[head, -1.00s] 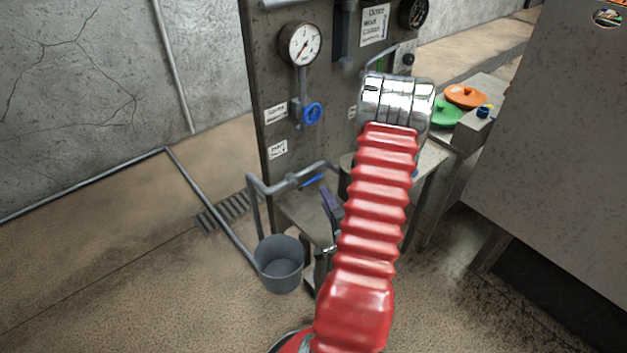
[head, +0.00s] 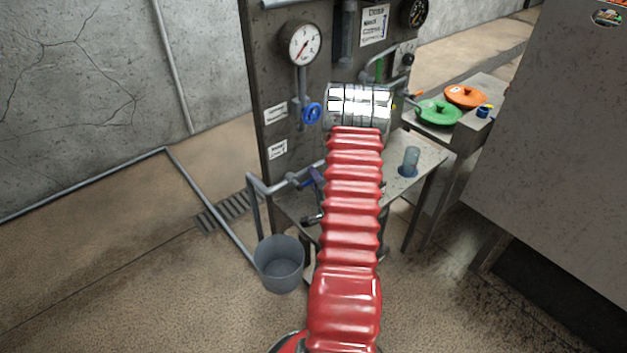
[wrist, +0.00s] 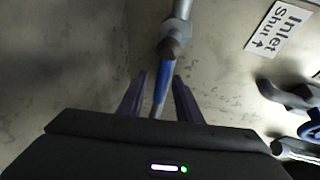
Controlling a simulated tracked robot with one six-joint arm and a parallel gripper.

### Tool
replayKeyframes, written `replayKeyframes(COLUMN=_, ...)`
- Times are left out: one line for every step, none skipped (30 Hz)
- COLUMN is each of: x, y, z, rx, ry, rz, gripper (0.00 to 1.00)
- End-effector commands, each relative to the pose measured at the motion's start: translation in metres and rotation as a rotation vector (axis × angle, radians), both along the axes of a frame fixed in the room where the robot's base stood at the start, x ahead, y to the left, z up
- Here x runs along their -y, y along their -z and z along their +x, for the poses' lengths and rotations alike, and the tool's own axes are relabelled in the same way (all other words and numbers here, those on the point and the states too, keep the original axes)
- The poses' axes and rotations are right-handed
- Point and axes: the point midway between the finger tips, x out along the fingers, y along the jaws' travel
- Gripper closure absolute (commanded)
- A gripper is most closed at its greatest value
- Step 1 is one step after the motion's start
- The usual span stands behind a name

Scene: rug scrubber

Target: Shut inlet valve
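The inlet valve's blue lever (wrist: 162,83) hangs from a grey pipe fitting in the wrist view. Its lower end lies between the two purple fingers of my gripper (wrist: 159,97). The fingers are apart, with a gap visible on each side of the lever. A white label (wrist: 279,26) reading "Inlet Shut" with an arrow is at the upper right. In the head view, the blue lever (head: 306,184) shows on the horizontal pipe, partly covered by a purple finger of my gripper (head: 317,178). My red arm hides the rest of the gripper.
A blue round valve wheel (head: 312,113) sits below a gauge (head: 301,44) on the panel. A grey bucket (head: 279,264) stands under the pipe outlet. A metal table (head: 425,160) is right of my arm. Green (head: 438,112) and orange (head: 466,96) lids lie farther back.

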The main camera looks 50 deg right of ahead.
Motion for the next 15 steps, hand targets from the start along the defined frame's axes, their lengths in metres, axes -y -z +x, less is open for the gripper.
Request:
replayKeyframes(x=0.0006, y=0.0002, z=0.0012, rx=0.000, ry=0.000, rz=0.000, gripper=0.68)
replayKeyframes(x=0.0008, y=0.0002, z=0.0015, rx=0.000, ry=0.000, rz=0.000, gripper=0.68)
replayKeyframes(x=0.0009, y=0.0003, z=0.0017, rx=0.000, ry=0.000, rz=0.000, gripper=0.68)
replayKeyframes(x=0.0009, y=0.0003, z=0.0017, rx=0.000, ry=0.000, rz=0.000, gripper=0.68)
replayKeyframes(x=0.0009, y=0.0002, z=0.0016, rx=0.000, ry=0.000, rz=0.000, gripper=0.68)
replayKeyframes(x=0.0008, y=0.0002, z=0.0015, rx=0.000, ry=0.000, rz=0.000, gripper=0.68)
replayKeyframes(x=0.0008, y=0.0002, z=0.0015, rx=0.000, ry=0.000, rz=0.000, gripper=0.68)
replayKeyframes(x=0.0008, y=0.0002, z=0.0015, rx=0.000, ry=0.000, rz=0.000, gripper=0.68)
replayKeyframes(x=0.0008, y=0.0002, z=0.0014, rx=0.000, ry=0.000, rz=0.000, gripper=0.70)
replayKeyframes(x=0.0008, y=0.0001, z=0.0014, rx=0.000, ry=0.000, rz=0.000, gripper=0.72)
replayKeyframes(x=0.0008, y=0.0002, z=0.0014, rx=0.000, ry=0.000, rz=0.000, gripper=0.74)
replayKeyframes(x=0.0008, y=0.0002, z=0.0014, rx=0.000, ry=0.000, rz=0.000, gripper=0.77)
replayKeyframes(x=0.0008, y=0.0001, z=0.0014, rx=0.000, ry=0.000, rz=0.000, gripper=0.79)
replayKeyframes(x=0.0008, y=0.0001, z=0.0014, rx=0.000, ry=0.000, rz=0.000, gripper=0.81)
replayKeyframes(x=0.0007, y=0.0001, z=0.0014, rx=0.000, ry=0.000, rz=0.000, gripper=0.84)
